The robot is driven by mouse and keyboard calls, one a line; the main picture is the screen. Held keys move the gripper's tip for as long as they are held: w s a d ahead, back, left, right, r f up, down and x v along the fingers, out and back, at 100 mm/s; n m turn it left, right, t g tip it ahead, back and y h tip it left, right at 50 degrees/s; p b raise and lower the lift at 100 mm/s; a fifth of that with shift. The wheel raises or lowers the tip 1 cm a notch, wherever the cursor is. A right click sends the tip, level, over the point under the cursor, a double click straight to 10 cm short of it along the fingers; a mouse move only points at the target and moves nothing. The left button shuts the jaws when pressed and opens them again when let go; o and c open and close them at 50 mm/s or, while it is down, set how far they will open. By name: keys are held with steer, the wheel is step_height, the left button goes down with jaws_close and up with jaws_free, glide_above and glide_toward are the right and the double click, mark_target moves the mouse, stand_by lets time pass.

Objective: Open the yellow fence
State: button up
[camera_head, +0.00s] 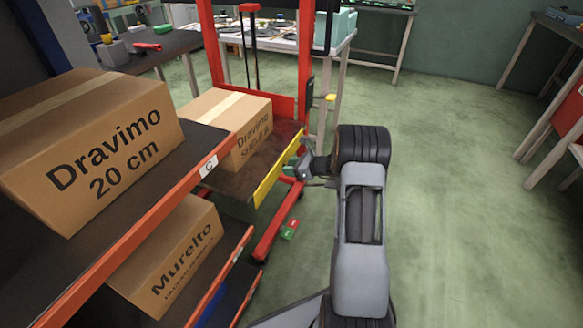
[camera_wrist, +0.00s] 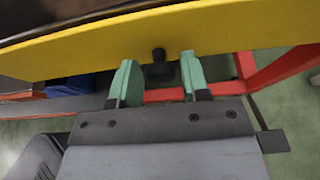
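The yellow fence (camera_head: 277,171) runs along the near edge of the dark platform of a red lifter, and looks upright, along the platform's side. In the head view my gripper (camera_head: 303,165) is small and partly hidden by my wrist.
A cardboard box (camera_head: 225,125) stands on the platform (camera_head: 240,185). The red lifter frame (camera_head: 304,60) rises behind. Floor at right is clear.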

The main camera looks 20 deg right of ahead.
jaws_close()
step_height(320, 180, up, 6)
steer(key=p, duration=0.4)
steer(key=shift+r+p, duration=0.15)
steer(key=shift+p, duration=0.2)
steer(key=shift+w, duration=0.1)
jaws_free()
steer(key=shift+o, duration=1.3)
